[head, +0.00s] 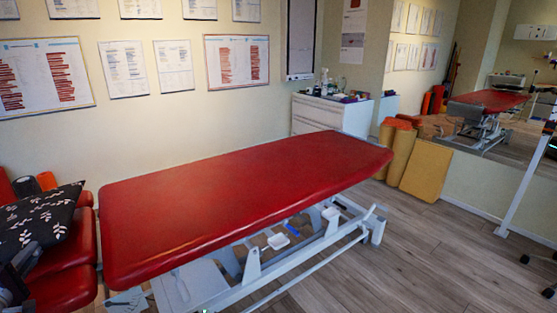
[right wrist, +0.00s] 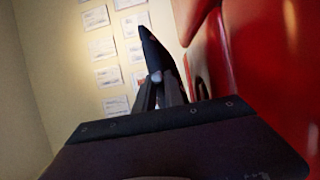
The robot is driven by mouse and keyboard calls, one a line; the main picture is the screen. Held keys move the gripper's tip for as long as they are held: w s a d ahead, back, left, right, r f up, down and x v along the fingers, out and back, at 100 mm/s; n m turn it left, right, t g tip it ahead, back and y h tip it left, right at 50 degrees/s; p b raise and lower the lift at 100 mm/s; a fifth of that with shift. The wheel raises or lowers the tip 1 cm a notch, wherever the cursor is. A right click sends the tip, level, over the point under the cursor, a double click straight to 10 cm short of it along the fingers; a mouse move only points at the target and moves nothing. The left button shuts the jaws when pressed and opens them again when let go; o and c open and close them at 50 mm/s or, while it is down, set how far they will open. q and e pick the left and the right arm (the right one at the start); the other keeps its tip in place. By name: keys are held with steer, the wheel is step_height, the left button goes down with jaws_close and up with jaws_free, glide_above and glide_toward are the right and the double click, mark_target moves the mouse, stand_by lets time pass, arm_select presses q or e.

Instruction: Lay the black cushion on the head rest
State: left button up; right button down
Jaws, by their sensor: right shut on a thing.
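The black cushion (head: 42,218) with white leaf sprigs is at the left edge of the head view, tilted, over the red head rest (head: 72,262). It hides part of the head rest; I cannot tell whether they touch. My right gripper (head: 15,272) is at the lower left, at the cushion's near edge, partly cut off by the frame. In the right wrist view the gripper's dark fingers (right wrist: 160,92) are shut on the cushion (right wrist: 158,52), which shows as a narrow dark shape. Red padding fills the right of that view. My left gripper is not in view.
The long red treatment table (head: 240,195) joins the head rest on the right, its top bare. Dark and orange rolls (head: 47,181) stand behind the cushion. A white cabinet (head: 320,116) and yellow mats (head: 427,170) are farther back.

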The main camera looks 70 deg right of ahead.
steer(key=c, duration=1.3)
jaws_free()
steer(key=shift+r, duration=0.2)
steer(key=shift+c, duration=0.2)
steer(key=shift+f, duration=0.15)
steer(key=shift+a, duration=0.1)
steer(key=p+v, duration=0.1)
steer(key=v, duration=0.8)
steer(key=shift+s, duration=0.1)
